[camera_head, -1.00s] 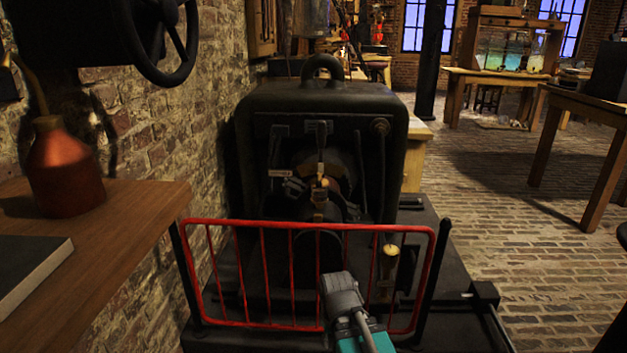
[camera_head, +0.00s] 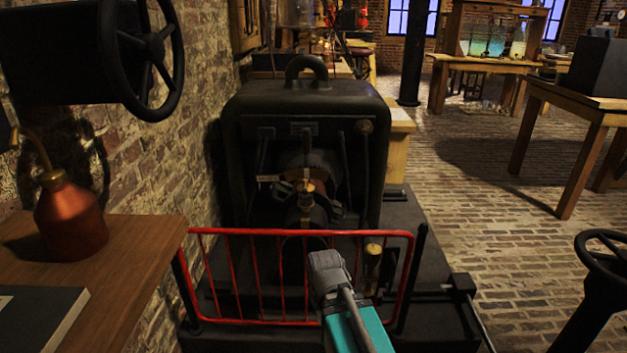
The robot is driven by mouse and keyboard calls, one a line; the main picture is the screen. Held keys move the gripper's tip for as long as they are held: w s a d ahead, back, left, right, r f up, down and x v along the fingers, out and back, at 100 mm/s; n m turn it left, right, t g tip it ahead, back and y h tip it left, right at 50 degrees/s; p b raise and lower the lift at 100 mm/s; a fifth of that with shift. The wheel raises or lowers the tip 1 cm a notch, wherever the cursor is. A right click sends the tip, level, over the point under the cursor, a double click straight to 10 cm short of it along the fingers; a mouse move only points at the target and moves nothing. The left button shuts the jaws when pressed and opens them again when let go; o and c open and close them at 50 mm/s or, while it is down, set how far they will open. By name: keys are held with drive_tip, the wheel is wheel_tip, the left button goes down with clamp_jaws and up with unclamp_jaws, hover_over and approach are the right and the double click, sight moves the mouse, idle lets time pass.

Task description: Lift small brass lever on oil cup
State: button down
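A small brass-topped oil cup (camera_head: 373,263) stands behind the right part of the red guard rail, low in front of the black machine (camera_head: 305,105). Its lever is too small to make out. My gripper (camera_head: 323,260) is a grey shape at the end of my teal arm, at the rail and a little left of the oil cup, apart from it in the picture. It is seen from behind, so its fingers are hidden. I see nothing held in it.
The red guard rail (camera_head: 228,262) crosses in front of the machine. A wooden shelf (camera_head: 130,240) at left bears a copper oil can (camera_head: 70,220) and a dark book (camera_head: 35,315). A black handwheel (camera_head: 605,255) stands at right. Brick floor is open beyond.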

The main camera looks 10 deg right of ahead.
wheel_tip(320, 180, up, 10)
drive_tip(key=p, duration=0.9)
drive_tip(key=shift+r, duration=0.25)
drive_tip(key=shift+s, duration=0.1)
